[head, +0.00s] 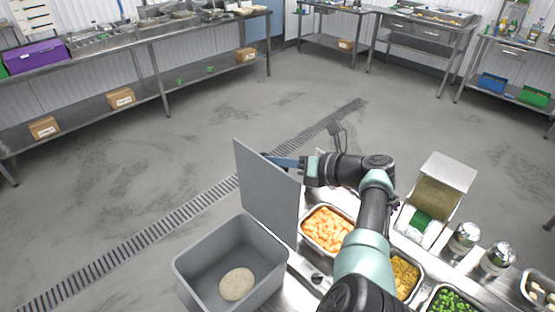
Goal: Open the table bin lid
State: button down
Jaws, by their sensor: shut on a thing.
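The table bin (190,268) is a grey open box at the bottom centre, with a pale round lump (237,284) on its floor. Its grey lid (268,195) stands up almost vertical on the bin's far right side, so the bin's mouth is uncovered. My gripper (272,160) is at the lid's top edge, reaching from the right, and is shut on the lid. The fingertips are partly hidden behind the lid.
Trays of yellow food (404,277) and green vegetables (450,300), an open container (436,190) and two metal shakers (463,240) stand to the right. Open floor lies beyond the table.

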jog(key=c, duration=1.2)
grip_release()
jog(key=shift+f, duration=0.2)
jog(key=shift+o, duration=0.2)
jog(key=shift+r, duration=0.1)
jog(key=shift+s+d+r+p, duration=0.15)
jog(key=shift+s+d+p, duration=0.1)
jog(key=shift+d+p, duration=0.1)
jog(key=v, duration=1.2)
